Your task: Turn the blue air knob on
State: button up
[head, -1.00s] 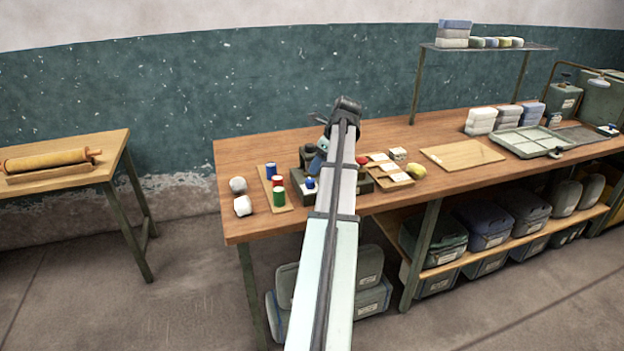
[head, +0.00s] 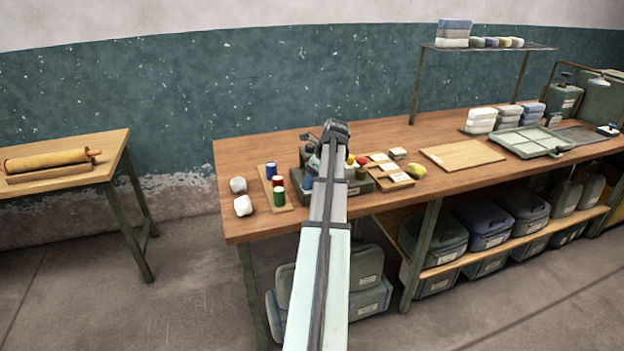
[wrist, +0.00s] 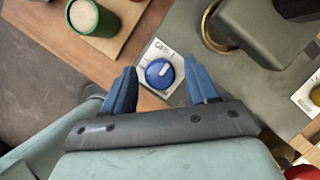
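The blue air knob (wrist: 159,73) sits on a small white square plate with printed marks, in the middle of the wrist view. A pale pointer mark shows on its face, tilted toward the upper right. My gripper (wrist: 160,70) is open, with one blue finger to the left of the knob and one to the right. Gaps show between both fingers and the knob. In the head view my arm covers much of this spot, and I cannot tell the knob from the fingers there.
A dark grey fixture with a brass ring (wrist: 210,32) stands close to the right finger. A green cylinder (wrist: 88,16) stands on a wooden board to the left; it also shows in the head view (head: 279,196). A wooden board (head: 462,155) lies to the right.

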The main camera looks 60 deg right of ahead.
jog(key=c, duration=1)
jog(key=shift+o, duration=0.2)
jog(key=n, duration=0.1)
jog(key=n+y, duration=0.1)
jog(key=n, duration=0.2)
jog(key=shift+w+d+n+y, duration=0.1)
jog(key=shift+d+n+y, duration=0.15)
jog(key=shift+n+y, duration=0.15)
jog(key=n, duration=0.2)
jog(key=n+g+y, duration=0.1)
jog(key=n, duration=0.2)
jog(key=shift+g+y, duration=0.3)
jog(key=shift+n, duration=0.4)
jog(key=o, duration=1)
jog(key=shift+r, duration=0.1)
